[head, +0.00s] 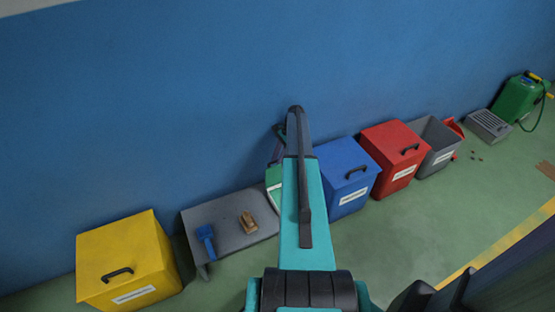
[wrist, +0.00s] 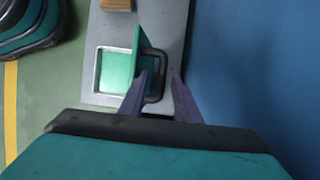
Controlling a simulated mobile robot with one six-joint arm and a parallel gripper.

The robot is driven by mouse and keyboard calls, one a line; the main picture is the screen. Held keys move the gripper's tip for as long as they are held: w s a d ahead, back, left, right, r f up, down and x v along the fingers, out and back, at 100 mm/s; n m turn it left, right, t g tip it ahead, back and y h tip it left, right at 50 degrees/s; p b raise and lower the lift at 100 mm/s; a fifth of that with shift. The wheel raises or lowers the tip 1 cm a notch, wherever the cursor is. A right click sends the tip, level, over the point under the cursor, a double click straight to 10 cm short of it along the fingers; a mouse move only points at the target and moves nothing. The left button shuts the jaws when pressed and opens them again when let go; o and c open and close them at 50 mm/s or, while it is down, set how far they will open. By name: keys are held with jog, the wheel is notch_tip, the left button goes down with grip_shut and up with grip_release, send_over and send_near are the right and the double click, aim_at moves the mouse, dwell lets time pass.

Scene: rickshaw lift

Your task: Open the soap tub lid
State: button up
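The soap tub (wrist: 97,72) is a square, pale-rimmed tub on the grey bench top, with bright green inside. Its green lid (wrist: 138,50) stands raised, nearly edge-on, along the tub's wall side. A dark loop handle (wrist: 161,75) sticks out from the lid toward the wall. My gripper (wrist: 160,74) has its two purple-grey fingers apart. One finger overlaps the handle loop near the lid and the other is beyond the handle's outer bar, with a gap visible. In the head view the tub (head: 274,188) is mostly hidden behind my arm.
The low grey bench (head: 228,226) carries a blue brush (head: 206,240) and a brown block (head: 248,222). A yellow bin (head: 125,258) stands left; blue (head: 346,175) and red (head: 395,155) bins stand right. The blue wall (head: 150,110) is close behind. Green floor lies in front.

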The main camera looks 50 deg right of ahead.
jog(key=v, duration=1.4)
